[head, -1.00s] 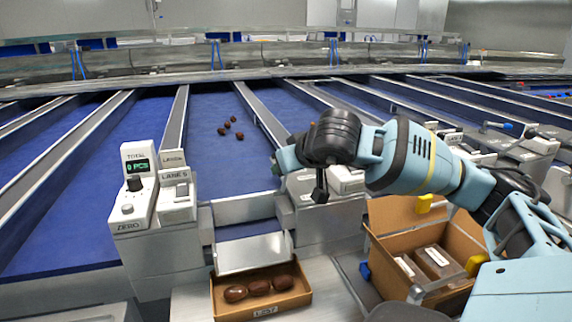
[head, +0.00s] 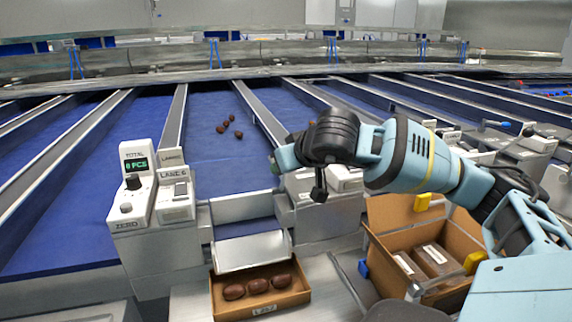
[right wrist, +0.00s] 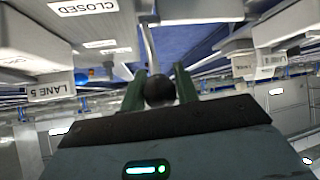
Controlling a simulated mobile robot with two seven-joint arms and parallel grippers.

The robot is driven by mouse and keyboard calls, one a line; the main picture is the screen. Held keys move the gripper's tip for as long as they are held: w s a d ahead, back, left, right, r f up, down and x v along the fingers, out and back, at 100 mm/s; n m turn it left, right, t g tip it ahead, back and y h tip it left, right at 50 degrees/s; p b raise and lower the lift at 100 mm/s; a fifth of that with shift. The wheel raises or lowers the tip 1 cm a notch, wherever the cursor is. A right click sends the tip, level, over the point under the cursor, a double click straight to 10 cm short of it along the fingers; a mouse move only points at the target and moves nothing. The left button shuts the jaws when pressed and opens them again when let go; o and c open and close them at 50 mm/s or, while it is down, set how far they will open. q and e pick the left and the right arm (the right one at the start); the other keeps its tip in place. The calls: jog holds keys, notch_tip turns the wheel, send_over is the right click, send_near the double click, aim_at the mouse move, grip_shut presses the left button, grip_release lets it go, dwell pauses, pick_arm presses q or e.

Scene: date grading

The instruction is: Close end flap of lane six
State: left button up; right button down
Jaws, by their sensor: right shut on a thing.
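The lane six outlet lies right of the LANE 6 post (head: 174,190) in the head view. A pale metal plate (head: 250,250), which looks like its end flap, slopes down toward a cardboard tray (head: 290,302) holding three dates. My right arm reaches in from the right, its gripper end by the outlet's right post. In the right wrist view my right gripper (right wrist: 160,84) is shut on a dark round knob (right wrist: 158,92). A CLOSED label (right wrist: 83,7) shows at upper left. The arm hides the gripper's fingers in the head view. My left gripper is out of view.
Several dates (head: 238,134) lie on the blue lane belt between metal dividers. A counter unit (head: 133,185) stands left of the outlet. An open carton (head: 455,250) with packed boxes stands at the right, under my arm.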

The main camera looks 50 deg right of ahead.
jog(key=shift+a+r, duration=0.1)
jog(key=shift+r, duration=0.1)
dwell(0.3)
jog(key=c, duration=1.1)
grip_release()
jog(key=shift+a, duration=0.1)
jog(key=shift+o, duration=0.2)
jog(key=v, duration=0.7)
jog(key=shift+s+r, duration=0.2)
jog(key=shift+s, duration=0.2)
jog(key=shift+f, duration=0.1)
